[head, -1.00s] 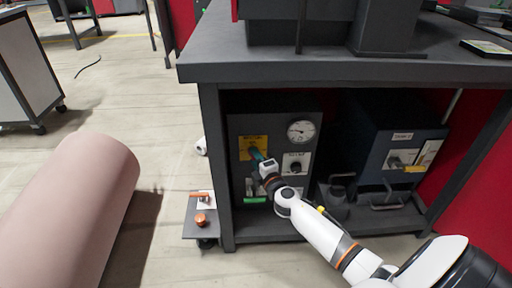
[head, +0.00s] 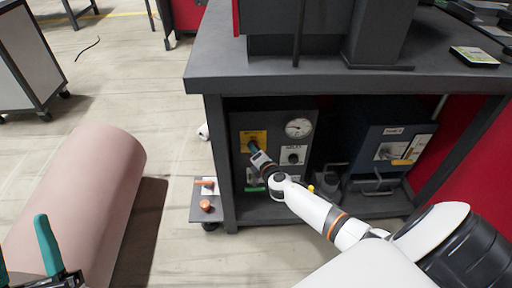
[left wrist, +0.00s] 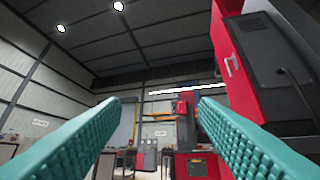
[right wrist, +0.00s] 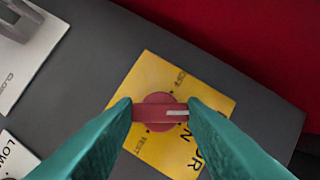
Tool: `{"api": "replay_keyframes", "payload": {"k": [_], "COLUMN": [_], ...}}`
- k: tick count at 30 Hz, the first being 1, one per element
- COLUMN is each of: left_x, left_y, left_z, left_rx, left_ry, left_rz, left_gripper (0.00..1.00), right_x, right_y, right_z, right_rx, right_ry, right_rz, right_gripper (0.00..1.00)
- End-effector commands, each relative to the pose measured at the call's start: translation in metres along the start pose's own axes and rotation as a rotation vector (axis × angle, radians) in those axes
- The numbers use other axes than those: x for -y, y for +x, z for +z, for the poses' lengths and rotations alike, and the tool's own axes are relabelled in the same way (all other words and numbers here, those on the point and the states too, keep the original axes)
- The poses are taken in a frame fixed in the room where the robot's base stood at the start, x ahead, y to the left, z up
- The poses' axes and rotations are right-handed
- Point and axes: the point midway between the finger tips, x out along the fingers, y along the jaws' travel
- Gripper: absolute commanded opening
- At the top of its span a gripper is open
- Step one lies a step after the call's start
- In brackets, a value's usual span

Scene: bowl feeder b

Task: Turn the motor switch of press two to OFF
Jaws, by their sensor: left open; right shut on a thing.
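The motor switch (right wrist: 160,118) is a red rotary handle on a yellow plate (right wrist: 147,78) in the right wrist view. Its white mark points right, between lettering that reads like OFF above and ON below. My right gripper (right wrist: 160,108) is shut on the handle, one finger at each end. In the head view the yellow plate (head: 252,136) is on the dark left unit under the bench, with my right gripper (head: 253,148) against it, hiding the switch. My left gripper (left wrist: 155,110) is open and empty, and shows at the head view's lower left.
A gauge (head: 299,128) and a second knob (head: 293,155) sit right of the switch. A blue-fronted unit (head: 385,150) stands further right. The bench top (head: 215,68) overhangs the units. A large pinkish cylinder (head: 80,195) lies on the floor at left.

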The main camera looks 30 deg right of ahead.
Motion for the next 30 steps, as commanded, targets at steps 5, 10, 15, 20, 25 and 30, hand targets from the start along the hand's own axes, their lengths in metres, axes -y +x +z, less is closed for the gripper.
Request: {"api": "replay_keyframes", "payload": {"k": [5, 10, 15, 20, 25, 30], "left_x": [-0.007, -0.015, -0.023, -0.029, -0.034, -0.036], "left_y": [-0.006, -0.032, -0.074, -0.121, -0.175, -0.227], "left_z": [-0.047, -0.087, -0.114, -0.125, -0.120, -0.099], "left_rx": [-0.345, -0.668, -0.984, -1.275, -1.577, -1.870], "left_ry": [0.015, 0.025, 0.031, 0.031, 0.028, 0.019], "left_rz": [0.015, 0.033, 0.054, 0.076, 0.101, 0.128], "left_gripper": [0.55, 0.55, 0.55, 0.55, 0.55, 0.55], "right_x": [0.003, 0.004, 0.005, 0.005, 0.006, 0.006], "right_y": [-0.001, -0.001, -0.001, -0.001, -0.001, -0.001], "right_z": [-0.001, -0.001, 0.000, -0.001, 0.000, 0.000], "right_rx": [0.001, 0.002, 0.002, 0.002, 0.002, 0.002], "right_ry": [-0.074, -0.147, -0.221, -0.294, -0.375, -0.460], "right_rz": [0.034, 0.063, 0.094, 0.124, 0.157, 0.193], "right_gripper": [0.15, 0.15, 0.15, 0.15, 0.15, 0.15]}}
